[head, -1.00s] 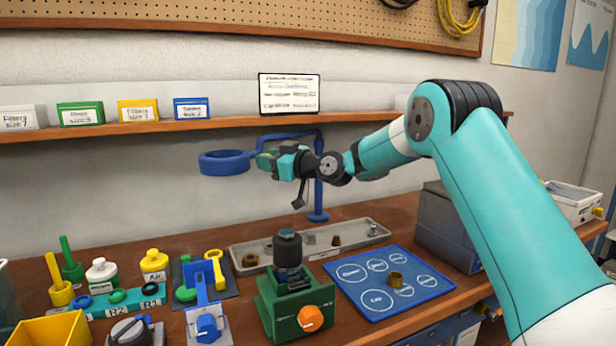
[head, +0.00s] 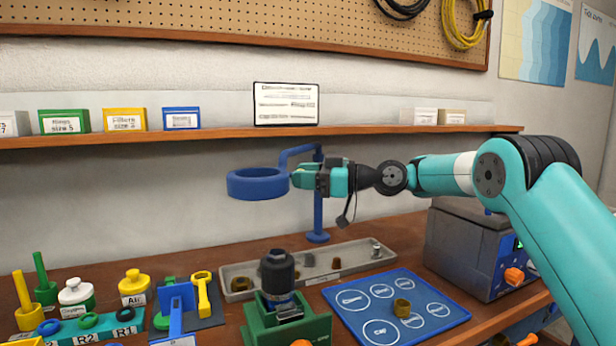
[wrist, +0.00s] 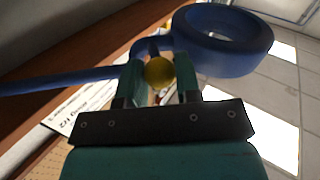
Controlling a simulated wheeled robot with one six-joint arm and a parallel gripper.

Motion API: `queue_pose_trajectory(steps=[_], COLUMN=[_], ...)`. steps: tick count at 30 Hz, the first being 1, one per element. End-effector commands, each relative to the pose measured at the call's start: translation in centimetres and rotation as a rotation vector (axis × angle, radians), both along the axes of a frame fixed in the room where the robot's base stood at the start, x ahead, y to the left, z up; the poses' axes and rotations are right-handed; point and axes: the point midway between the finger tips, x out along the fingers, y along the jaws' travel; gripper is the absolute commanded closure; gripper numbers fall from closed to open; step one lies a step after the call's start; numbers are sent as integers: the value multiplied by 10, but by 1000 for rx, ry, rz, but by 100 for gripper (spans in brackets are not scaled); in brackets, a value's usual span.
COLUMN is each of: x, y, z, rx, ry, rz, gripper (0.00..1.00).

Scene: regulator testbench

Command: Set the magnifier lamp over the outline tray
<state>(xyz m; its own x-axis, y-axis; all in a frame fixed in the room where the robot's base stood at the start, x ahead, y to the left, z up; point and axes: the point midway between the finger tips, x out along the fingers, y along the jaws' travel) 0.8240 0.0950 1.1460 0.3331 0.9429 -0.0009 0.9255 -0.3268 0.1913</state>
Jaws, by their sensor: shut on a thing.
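The magnifier lamp is blue: a ring head (head: 257,184) on a bent arm from an upright post (head: 318,215) at the back of the bench. My gripper (head: 303,179) is shut at the lamp's head, just right of the ring. In the wrist view the fingers (wrist: 158,80) close around a yellow ball knob (wrist: 159,72), with the blue ring (wrist: 222,38) beyond. The blue outline tray (head: 452,307) with white drawn shapes lies at front right, a brass ring (head: 402,308) on it. The lamp head hangs high, left of this tray.
A grey parts tray (head: 345,262) lies behind the outline tray. A green fixture with a black-topped regulator (head: 278,275) stands left of it. A grey box (head: 470,245) stands at right. A shelf (head: 300,131) with small boxes runs along the wall.

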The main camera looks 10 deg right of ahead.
Motion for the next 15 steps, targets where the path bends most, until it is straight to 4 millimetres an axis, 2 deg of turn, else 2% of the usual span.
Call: queue_pose_trajectory(steps=[4,5,8,15], x=[-1,-1,-1,0], y=[1,1,1,-1], z=[1,1,1,0], rx=[2,2,2,1], ry=[-1,-1,-1,0], rz=[4,4,3,-1], gripper=[100,67,44,44])
